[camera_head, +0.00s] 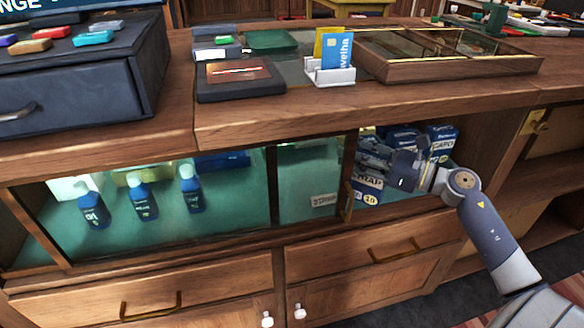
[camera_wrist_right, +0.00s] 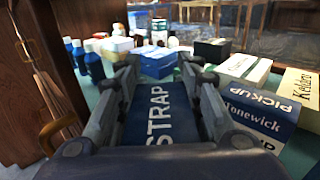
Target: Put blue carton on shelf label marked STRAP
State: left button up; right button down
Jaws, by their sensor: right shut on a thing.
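A blue carton (camera_wrist_right: 176,112) with STRAP in white letters is between the fingers of my right gripper in the right wrist view. In the head view, my right gripper (camera_head: 396,166) reaches into the open right part of the glass-fronted cabinet and is shut on this carton. A blue and white face (camera_head: 367,190) with STRAP lettering and a 25 shows just below the gripper there. The gripper hides much of the carton. I cannot make out a separate shelf label marked STRAP, or whether the carton touches the shelf. My left gripper is not in view.
PICKUP cartons (camera_wrist_right: 258,115) stand close to the right of the gripper in the wrist view. Blue bottles (camera_head: 141,199) stand behind the glass at left. The door edge (camera_head: 350,180) and counter top (camera_head: 300,125) bound the opening.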

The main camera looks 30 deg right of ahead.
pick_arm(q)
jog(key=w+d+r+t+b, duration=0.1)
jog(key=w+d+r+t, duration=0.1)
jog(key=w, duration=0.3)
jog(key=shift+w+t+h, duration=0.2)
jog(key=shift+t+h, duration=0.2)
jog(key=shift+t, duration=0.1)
pick_arm(e)
jog(key=f+x, duration=0.3)
jog(key=x, duration=1.3)
jog(key=shift+w+a+f, duration=0.15)
jog(key=shift+w+a, duration=0.1)
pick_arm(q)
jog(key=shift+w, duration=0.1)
pick_arm(e)
jog(key=shift+f, duration=0.1)
jog(key=c, duration=1.1)
grip_release()
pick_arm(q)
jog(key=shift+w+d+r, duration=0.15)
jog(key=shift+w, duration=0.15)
pick_arm(e)
jog(key=shift+o, duration=0.2)
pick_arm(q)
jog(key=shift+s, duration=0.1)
